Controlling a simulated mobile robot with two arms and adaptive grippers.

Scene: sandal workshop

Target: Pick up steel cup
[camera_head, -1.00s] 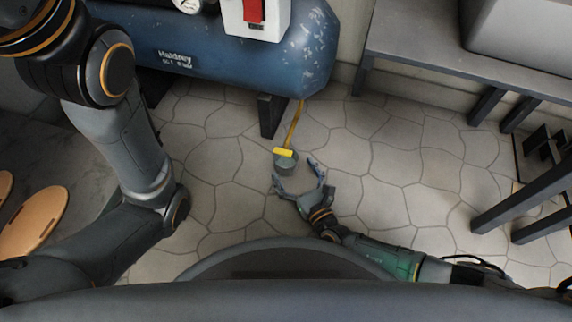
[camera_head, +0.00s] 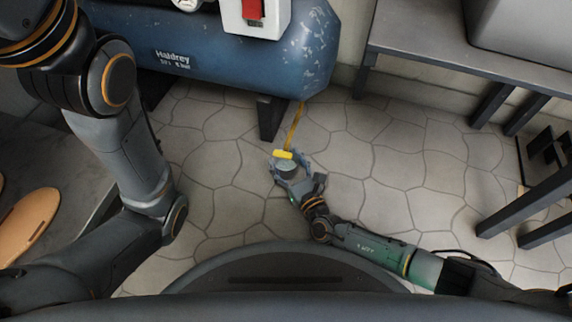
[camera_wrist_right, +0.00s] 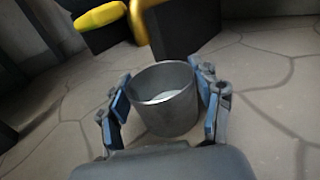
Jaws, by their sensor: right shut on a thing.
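The steel cup (camera_head: 287,171) is a small grey open-topped cylinder near the floor, below the blue tank in the head view. In the right wrist view the cup (camera_wrist_right: 168,108) stands about upright between my fingers, its open top showing. My right gripper (camera_head: 290,168) is shut on the cup, with a blue-padded finger on each side of it (camera_wrist_right: 163,98). The far side of the cup's base is hidden. My left arm shows at the left of the head view, but its gripper is out of view.
A yellow-handled thing (camera_head: 284,154) is right by the cup, with a yellow strip running up to the tank (camera_head: 240,60). A dark tank foot (camera_head: 271,117) stands close behind. A grey bench (camera_head: 440,50) is at upper right.

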